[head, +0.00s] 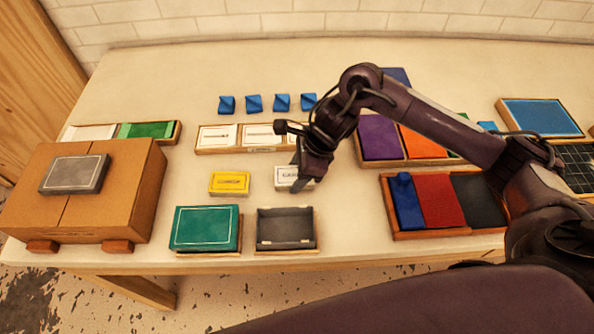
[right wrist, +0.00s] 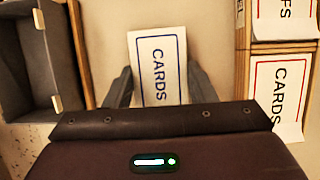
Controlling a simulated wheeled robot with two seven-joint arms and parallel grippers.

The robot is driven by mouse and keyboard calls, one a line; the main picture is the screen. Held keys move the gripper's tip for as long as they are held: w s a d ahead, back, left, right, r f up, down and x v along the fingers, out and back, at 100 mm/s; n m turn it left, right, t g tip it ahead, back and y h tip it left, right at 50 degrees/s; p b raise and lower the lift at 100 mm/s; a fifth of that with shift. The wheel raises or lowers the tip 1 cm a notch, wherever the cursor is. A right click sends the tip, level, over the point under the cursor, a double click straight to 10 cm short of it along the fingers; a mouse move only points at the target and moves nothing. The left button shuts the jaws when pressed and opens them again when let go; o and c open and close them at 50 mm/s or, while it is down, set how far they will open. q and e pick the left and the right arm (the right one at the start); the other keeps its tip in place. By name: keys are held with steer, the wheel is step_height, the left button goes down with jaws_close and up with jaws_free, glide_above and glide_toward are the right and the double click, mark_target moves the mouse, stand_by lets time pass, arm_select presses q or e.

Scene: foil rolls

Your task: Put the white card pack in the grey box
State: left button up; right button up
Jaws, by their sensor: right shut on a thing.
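The white card pack (head: 288,176) lies between the fingers of my right gripper (head: 304,178), behind the grey box. In the right wrist view the pack (right wrist: 158,62) has a blue border and the word CARDS, with a finger on each side. My right gripper (right wrist: 160,88) is shut on it. Whether the pack touches the table cannot be told. The grey box (head: 286,244) is open and empty in the head view, just in front of the pack. It also shows at the left in the right wrist view (right wrist: 70,60). My left gripper is not in view.
A yellow pack (head: 230,182) lies left of the white pack, with a green box (head: 205,230) in front. A wooden tray of white packs (head: 250,150) stands behind. A cardboard box (head: 130,190) carrying a grey lid (head: 75,174) is at left. Coloured trays (head: 440,235) stand right.

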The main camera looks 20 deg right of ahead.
steer(key=o, duration=1)
steer(key=shift+r+p, duration=0.15)
steer(key=shift+p, duration=0.15)
steer(key=v, duration=1.2)
steer(key=shift+s, duration=0.1)
